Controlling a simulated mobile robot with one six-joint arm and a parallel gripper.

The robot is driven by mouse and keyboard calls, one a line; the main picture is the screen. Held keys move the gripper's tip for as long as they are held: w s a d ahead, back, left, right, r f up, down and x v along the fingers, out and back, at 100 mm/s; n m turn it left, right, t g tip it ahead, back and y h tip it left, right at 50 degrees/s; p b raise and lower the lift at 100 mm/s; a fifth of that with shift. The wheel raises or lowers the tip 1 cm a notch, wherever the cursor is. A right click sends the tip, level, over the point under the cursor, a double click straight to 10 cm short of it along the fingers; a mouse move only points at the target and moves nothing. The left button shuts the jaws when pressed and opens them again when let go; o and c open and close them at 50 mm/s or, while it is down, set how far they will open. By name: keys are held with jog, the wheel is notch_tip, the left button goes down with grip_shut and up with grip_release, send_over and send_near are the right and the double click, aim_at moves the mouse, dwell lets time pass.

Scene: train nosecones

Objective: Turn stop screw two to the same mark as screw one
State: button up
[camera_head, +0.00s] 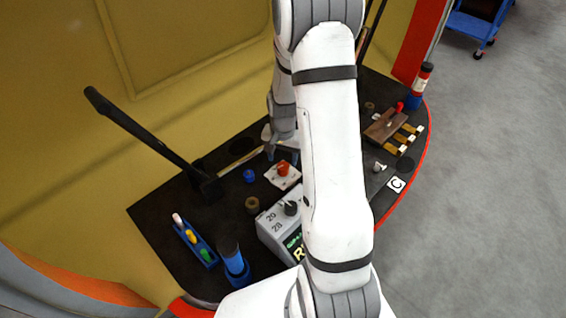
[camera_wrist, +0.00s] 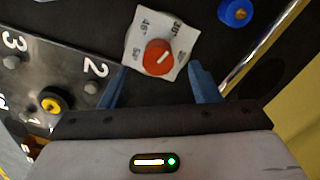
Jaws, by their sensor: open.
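My gripper (camera_wrist: 157,82) is open, its two blue fingers apart and empty. It also shows in the head view (camera_head: 283,152), partly behind my arm. In the wrist view a red knob (camera_wrist: 158,57) with a white pointer line sits on a white plate (camera_wrist: 141,26) marked with angles, just beyond and between the fingertips. At left is a grey numbered plate (camera_wrist: 40,72). A small grey screw head (camera_wrist: 91,88) sits beside its 2, and another (camera_wrist: 11,62) near its 3. A yellow-centred black knob (camera_wrist: 54,101) is on it. The plate's lower part is hard to read.
A blue knob (camera_wrist: 235,12) stands at upper right in the wrist view. In the head view, a grey box (camera_head: 274,226) with a dial, a blue tray (camera_head: 195,242) of coloured pieces and a black lever (camera_head: 150,142) stand around. My arm hides the middle.

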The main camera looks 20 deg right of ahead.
aim_at(282, 165)
jog(key=shift+r, duration=1.75)
jog(key=shift+r, duration=0.1)
